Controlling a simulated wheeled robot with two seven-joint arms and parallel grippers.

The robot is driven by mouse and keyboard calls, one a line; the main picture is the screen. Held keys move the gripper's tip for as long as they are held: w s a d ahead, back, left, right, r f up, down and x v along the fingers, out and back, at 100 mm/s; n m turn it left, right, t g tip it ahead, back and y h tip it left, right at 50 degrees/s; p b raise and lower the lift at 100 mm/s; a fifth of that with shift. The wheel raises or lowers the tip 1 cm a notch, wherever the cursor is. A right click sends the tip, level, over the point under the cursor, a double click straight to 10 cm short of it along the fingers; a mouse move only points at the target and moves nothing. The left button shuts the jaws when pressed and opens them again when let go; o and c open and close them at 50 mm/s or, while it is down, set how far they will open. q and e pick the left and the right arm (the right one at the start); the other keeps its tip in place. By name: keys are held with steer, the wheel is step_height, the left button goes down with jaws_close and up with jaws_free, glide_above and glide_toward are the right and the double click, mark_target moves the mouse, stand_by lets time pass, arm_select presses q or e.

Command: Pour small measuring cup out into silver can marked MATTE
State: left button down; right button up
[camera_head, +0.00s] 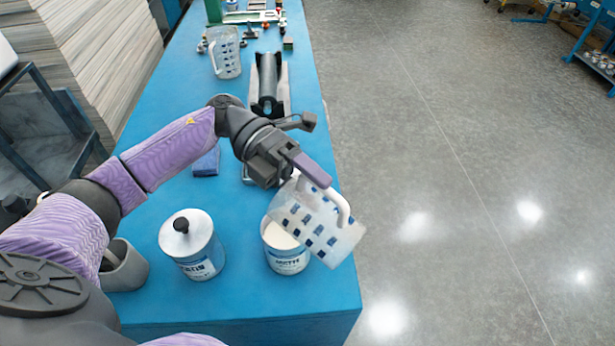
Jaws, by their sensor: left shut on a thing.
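My left gripper (302,172) is shut on the white handle of a clear measuring cup (318,226) with blue marks. The cup is strongly tilted, above and partly in front of an open can (287,262) near the table's right edge. The can has pale contents or a pale inside, and a blue-and-white label too small to read surely. The cup hides part of the can's mouth. I cannot see a stream or whether the cup holds anything. A second measuring cup (226,55) stands far back on the table. My right gripper is not in view.
A lidded can (200,255) with a black knob stands left of the open can. A grey container (128,270) stands further left. A black roller in a holder (268,85) and a blue block (206,162) lie behind. The blue table (240,315) is clear at the front.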

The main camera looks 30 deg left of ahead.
mark_target(338, 220)
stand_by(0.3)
arm_select(q)
steer(key=shift+s+d+f+y+p, duration=0.1)
steer(key=shift+d+y+p, duration=0.2)
steer(key=shift+p, duration=0.05)
steer(key=shift+s+d+f+t+y+p, duration=0.15)
steer(key=shift+d+f+t+y+p, duration=0.15)
steer(key=shift+d+f+y+p, duration=0.4)
steer(key=shift+d+f+y, duration=0.15)
steer(key=shift+d+y, duration=0.05)
steer(key=shift+y, duration=0.3)
